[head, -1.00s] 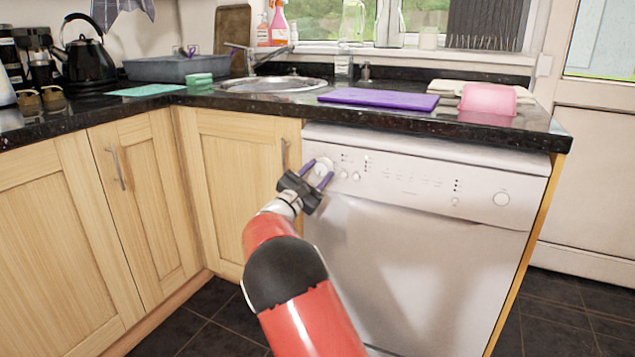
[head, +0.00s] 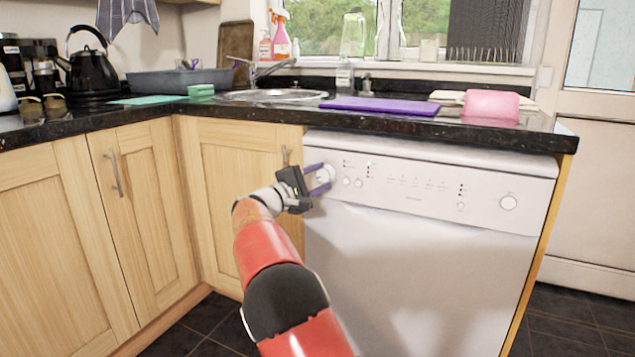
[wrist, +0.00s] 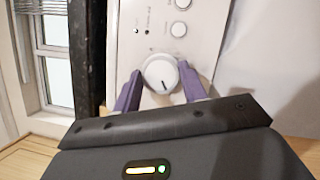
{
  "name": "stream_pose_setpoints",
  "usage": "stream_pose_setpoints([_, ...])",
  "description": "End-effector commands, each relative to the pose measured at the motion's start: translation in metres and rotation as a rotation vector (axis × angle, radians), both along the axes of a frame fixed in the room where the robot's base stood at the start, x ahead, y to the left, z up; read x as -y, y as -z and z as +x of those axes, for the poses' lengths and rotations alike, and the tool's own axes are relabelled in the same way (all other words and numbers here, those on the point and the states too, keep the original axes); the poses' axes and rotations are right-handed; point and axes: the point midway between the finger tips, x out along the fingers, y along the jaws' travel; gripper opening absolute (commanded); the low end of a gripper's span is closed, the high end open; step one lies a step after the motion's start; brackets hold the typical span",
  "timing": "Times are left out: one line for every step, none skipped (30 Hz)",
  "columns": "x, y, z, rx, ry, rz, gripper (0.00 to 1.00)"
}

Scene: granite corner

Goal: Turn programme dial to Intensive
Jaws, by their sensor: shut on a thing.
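The white programme dial (head: 324,175) is at the left end of the control panel (head: 420,185) on the white dishwasher. The jaws are shut on the dial. Any programme labels around the dial are too small to read.
Two small round buttons (head: 352,183) sit just right of the dial. The black worktop (head: 270,112) overhangs above, and a wooden cupboard door (head: 222,160) stands to the left.

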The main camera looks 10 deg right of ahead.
Motion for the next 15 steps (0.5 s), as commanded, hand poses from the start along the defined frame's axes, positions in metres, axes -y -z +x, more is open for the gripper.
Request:
stream_pose_setpoints([0.0004, 0.0006, 0.0000, 0.005, 0.001, 0.009, 0.19])
stream_pose_setpoints([0.0003, 0.0005, 0.0000, 0.008, 0.001, 0.012, 0.19])
stream_pose_setpoints([0.0004, 0.0004, 0.0001, 0.012, 0.001, 0.017, 0.19])
stream_pose_setpoints([0.0004, 0.0003, 0.0001, 0.014, 0.001, 0.020, 0.19])
stream_pose_setpoints([0.0004, 0.0003, 0.0000, 0.016, 0.001, 0.022, 0.19])
stream_pose_setpoints([0.0004, 0.0003, 0.0000, 0.018, 0.001, 0.025, 0.19])
stream_pose_setpoints([0.0004, 0.0003, 0.0000, 0.018, 0.001, 0.026, 0.19])
stream_pose_setpoints([0.0004, 0.0002, 0.0000, 0.019, 0.001, 0.027, 0.19])
stream_pose_setpoints([0.0004, 0.0002, 0.0000, 0.019, 0.001, 0.028, 0.19])
stream_pose_setpoints([0.0004, 0.0003, 0.0000, 0.019, 0.001, 0.028, 0.19])
stream_pose_setpoints([0.0004, 0.0002, 0.0000, 0.019, 0.001, 0.028, 0.19])
stream_pose_setpoints([0.0004, 0.0002, 0.0000, 0.019, 0.001, 0.028, 0.19])
stream_pose_setpoints([0.0004, 0.0003, 0.0000, 0.019, 0.001, 0.028, 0.19])
stream_pose_setpoints([0.0004, 0.0003, 0.0000, 0.019, 0.001, 0.028, 0.19])
stream_pose_setpoints([0.0004, 0.0003, 0.0000, 0.019, 0.001, 0.028, 0.19])
